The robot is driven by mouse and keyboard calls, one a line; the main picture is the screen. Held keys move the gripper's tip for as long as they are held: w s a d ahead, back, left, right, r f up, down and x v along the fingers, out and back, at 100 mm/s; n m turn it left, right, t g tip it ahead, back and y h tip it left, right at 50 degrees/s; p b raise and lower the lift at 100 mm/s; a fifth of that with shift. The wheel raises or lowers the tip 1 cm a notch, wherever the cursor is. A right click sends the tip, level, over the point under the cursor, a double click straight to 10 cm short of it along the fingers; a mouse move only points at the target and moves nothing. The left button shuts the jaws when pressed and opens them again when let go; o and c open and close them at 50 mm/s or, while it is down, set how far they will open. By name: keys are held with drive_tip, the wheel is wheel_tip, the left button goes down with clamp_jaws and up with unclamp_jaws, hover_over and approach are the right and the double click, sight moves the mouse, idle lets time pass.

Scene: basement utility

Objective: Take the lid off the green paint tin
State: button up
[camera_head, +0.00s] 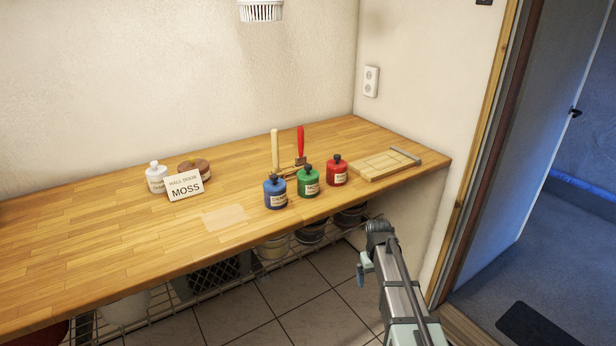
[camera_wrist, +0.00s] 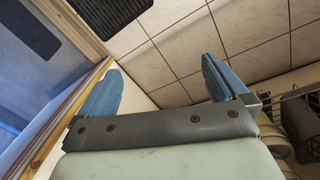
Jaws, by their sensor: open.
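The green paint tin (camera_head: 308,184) stands upright on the wooden worktop, between a blue tin (camera_head: 275,194) and a red tin (camera_head: 337,173). Its dark lid (camera_head: 308,168) with a knob sits on top of it. The blue and red tins also have dark lids on. My gripper (camera_head: 362,270) is in front of the worktop and below its edge, to the right of the tins and well apart from them. In the wrist view my gripper (camera_wrist: 165,85) shows two blue fingers wide apart with nothing between them. No tin shows in the wrist view.
Behind the tins are a tool with a red handle (camera_head: 300,142) and a pale wooden handle (camera_head: 275,148). A wooden board (camera_head: 384,164) lies right. The worktop (camera_head: 90,250) is bare at front left.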

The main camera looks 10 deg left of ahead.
drive_tip(key=w+a+r+n+t, duration=0.1)
drive_tip(key=w+a+r, duration=0.35)
drive_tip(key=r, duration=0.75)
drive_tip(key=w+a+r+t, duration=0.25)
drive_tip(key=w+r, duration=0.25)
drive_tip(key=r, duration=0.6)
drive_tip(key=n+y, duration=0.1)
drive_tip(key=y, duration=0.2)
approach(308, 166)
drive_tip(key=shift+n+g+y, duration=0.25)
drive_tip(key=shift+n+y, duration=0.05)
drive_tip(key=x, duration=0.4)
drive_tip(key=shift+w+f, duration=0.15)
drive_tip(key=shift+w, duration=0.35)
drive_tip(key=shift+x, duration=2.95)
drive_tip(key=shift+d, duration=0.2)
drive_tip(key=c, duration=1)
